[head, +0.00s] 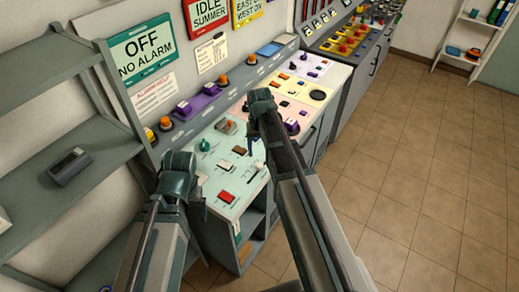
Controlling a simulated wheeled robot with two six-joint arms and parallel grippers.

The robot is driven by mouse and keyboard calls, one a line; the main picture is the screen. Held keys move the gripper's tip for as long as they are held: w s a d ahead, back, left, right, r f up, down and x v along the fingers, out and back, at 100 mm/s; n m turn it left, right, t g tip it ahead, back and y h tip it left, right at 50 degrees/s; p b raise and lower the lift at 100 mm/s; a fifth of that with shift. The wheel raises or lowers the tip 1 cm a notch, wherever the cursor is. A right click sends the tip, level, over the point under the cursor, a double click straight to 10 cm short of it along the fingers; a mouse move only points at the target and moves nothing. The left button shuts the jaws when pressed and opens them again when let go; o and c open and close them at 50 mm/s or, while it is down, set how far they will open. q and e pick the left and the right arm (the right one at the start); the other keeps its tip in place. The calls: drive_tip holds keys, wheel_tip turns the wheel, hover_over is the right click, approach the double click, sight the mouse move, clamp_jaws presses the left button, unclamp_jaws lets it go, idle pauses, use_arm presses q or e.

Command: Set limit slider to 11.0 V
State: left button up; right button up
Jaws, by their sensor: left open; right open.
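My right gripper (260,112) is open above the console's middle, by the boundary of the green and pinkish sections. It hides some controls behind it. I cannot make out either gripper touching a control.
A grey shelf unit (72,122) stands at the left with a dark handheld device (70,165) on it. Signs, including a green OFF NO ALARM sign (147,55), hang above the console. Another console (350,45) stands beyond. Tiled floor (425,170) at the right is clear.

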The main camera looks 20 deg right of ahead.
use_arm(q)
wheel_tip(320, 180, up, 6)
drive_tip(key=p, duration=0.5)
drive_tip(key=shift+r, duration=0.15)
use_arm(e)
wheel_tip(320, 180, up, 6)
drive_tip(key=shift+r, duration=0.15)
drive_tip(key=shift+s, duration=0.1)
use_arm(q)
wheel_tip(320, 180, down, 8)
drive_tip(key=b, duration=0.8)
use_arm(e)
drive_tip(key=s+a+f+n, duration=0.2)
drive_tip(key=s+a+f, duration=0.2)
drive_tip(key=s+a, duration=0.3)
drive_tip(key=s+a+f+n+h, duration=0.1)
drive_tip(key=s+a+f+n, duration=0.2)
drive_tip(key=s+a, duration=0.5)
drive_tip(key=s+f, duration=0.1)
drive_tip(key=s, duration=0.2)
drive_tip(key=shift+a, duration=0.15)
drive_tip(key=shift+w+f, duration=0.1)
